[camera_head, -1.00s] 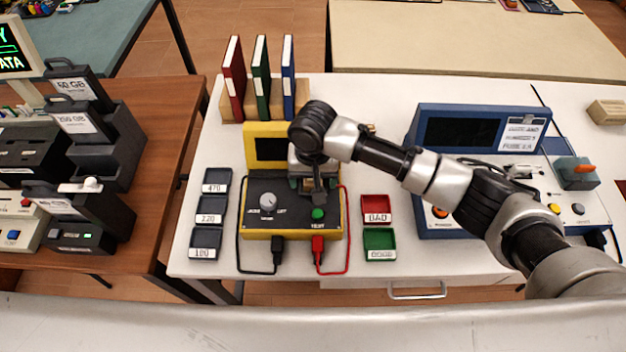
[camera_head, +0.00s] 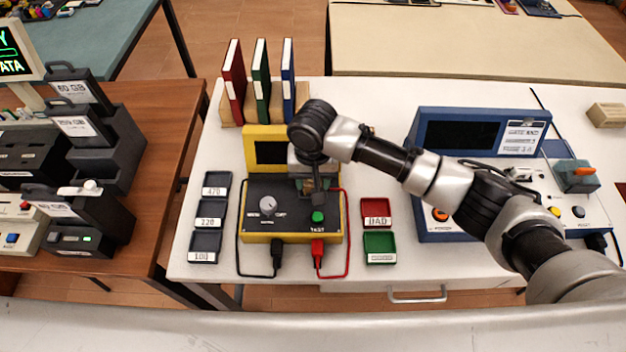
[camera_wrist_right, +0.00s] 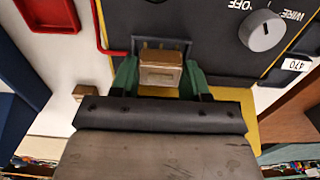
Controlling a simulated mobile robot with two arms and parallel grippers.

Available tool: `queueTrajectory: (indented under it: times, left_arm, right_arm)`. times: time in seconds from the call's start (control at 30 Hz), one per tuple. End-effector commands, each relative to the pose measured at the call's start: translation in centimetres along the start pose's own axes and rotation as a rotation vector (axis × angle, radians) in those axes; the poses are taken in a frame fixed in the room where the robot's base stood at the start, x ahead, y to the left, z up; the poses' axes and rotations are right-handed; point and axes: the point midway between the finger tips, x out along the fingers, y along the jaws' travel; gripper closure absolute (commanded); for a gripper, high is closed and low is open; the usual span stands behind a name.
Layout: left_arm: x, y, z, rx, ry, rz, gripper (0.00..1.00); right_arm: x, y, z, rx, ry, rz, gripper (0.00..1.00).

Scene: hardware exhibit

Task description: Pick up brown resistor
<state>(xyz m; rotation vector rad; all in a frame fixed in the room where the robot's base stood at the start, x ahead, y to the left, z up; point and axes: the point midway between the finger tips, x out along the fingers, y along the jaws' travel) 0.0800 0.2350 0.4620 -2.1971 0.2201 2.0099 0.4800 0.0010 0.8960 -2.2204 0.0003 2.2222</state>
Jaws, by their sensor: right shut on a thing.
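The brown resistor (camera_wrist_right: 161,67) is a small brown block with a tan face, seen in the right wrist view. My right gripper (camera_head: 313,186) is shut on it, with one green finger on each side. The gripper points down over the black and yellow tester (camera_head: 265,221), near its green button. Several brass contacts show just beyond the block in the wrist view; I cannot tell whether it touches them. In the head view the gripper hides the block. My left gripper is not in view.
Three dark labelled trays (camera_head: 208,212) lie left of the tester. A red tray (camera_head: 376,209) and a green tray (camera_head: 379,244) lie right. Three binders (camera_head: 260,85) stand behind. A blue console (camera_head: 470,133) is farther right. Another small tan block (camera_wrist_right: 80,92) lies on the white table.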

Motion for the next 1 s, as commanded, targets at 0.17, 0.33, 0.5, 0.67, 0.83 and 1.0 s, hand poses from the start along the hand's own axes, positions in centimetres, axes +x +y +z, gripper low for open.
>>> queueTrajectory:
  times: [0.17,0.33,0.5,0.67,0.83,1.0]
  left_arm:
    - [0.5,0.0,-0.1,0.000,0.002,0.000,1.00]
    - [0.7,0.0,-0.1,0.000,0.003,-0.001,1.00]
    - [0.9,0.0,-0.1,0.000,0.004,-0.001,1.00]
    - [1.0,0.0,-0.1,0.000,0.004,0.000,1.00]
    - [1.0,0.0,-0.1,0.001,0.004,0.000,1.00]
    - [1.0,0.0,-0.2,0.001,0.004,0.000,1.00]
  right_arm:
    - [-3.1,-0.1,-0.1,-0.001,0.004,-0.003,0.77]
    - [-5.3,4.1,1.1,0.002,0.003,-0.001,0.77]
    - [-7.6,7.7,2.1,0.002,0.004,0.001,0.77]
    - [-9.1,9.9,2.8,0.000,0.002,0.000,0.77]
    - [-9.6,12.1,3.7,0.003,0.002,0.001,0.77]
    - [-9.2,15.5,6.1,0.007,0.005,0.001,0.77]
